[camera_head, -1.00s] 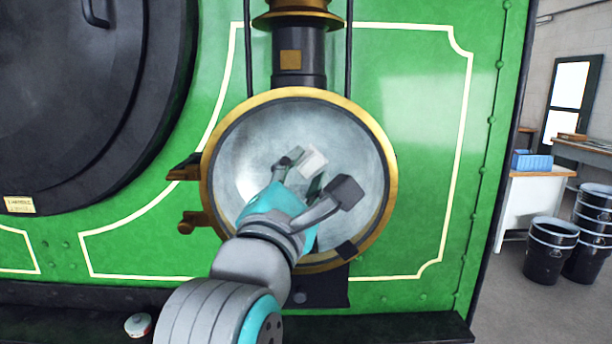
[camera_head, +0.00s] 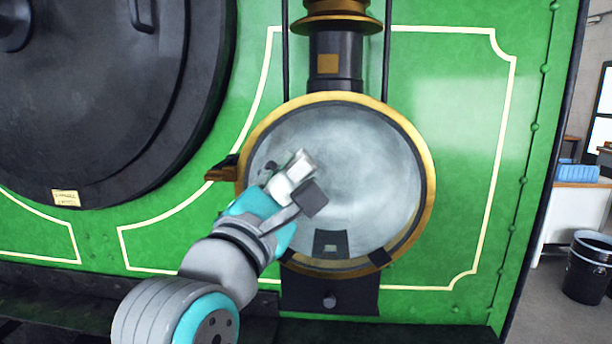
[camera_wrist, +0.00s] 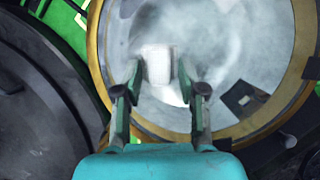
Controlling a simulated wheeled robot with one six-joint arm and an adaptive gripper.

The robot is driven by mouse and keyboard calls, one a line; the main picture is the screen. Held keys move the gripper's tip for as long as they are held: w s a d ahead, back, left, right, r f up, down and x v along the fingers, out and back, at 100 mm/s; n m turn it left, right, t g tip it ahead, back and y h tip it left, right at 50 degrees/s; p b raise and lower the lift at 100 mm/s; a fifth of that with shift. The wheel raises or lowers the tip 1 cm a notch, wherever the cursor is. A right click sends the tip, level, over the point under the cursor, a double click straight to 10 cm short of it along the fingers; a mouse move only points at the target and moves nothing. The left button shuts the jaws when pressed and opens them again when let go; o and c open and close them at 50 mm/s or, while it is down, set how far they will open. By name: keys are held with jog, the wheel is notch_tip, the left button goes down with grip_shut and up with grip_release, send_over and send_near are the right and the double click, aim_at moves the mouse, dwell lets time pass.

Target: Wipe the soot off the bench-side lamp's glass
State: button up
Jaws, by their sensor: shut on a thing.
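The lamp (camera_head: 431,190) has a round glass (camera_head: 375,165) in a brass rim on the green front of the tram. The glass carries a whitish-grey, streaky haze, and it also fills much of the wrist view (camera_wrist: 240,50). My gripper (camera_head: 303,176) is in front of the left-centre part of the glass. It is shut on a small white pad (camera_wrist: 156,64), whose pale end also shows in the head view (camera_head: 302,162). The pad is at or close to the glass; contact cannot be told. My gripper hides part of the lower left glass.
A dark round door (camera_head: 90,100) with a handle is left of the lamp. A brass-coloured bracket (camera_head: 222,170) juts out at the lamp's left side. A dark ledge runs below. A workbench (camera_head: 580,210) and a black bucket (camera_head: 588,268) stand at the far right.

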jog(key=shift+a, duration=0.85)
jog(key=shift+s, duration=0.15)
jog(key=shift+s+a, duration=0.1)
jog(key=shift+s, duration=2.8)
jog(key=shift+s, duration=0.1)
jog(key=s, duration=0.2)
jog(key=shift+s, duration=0.4)
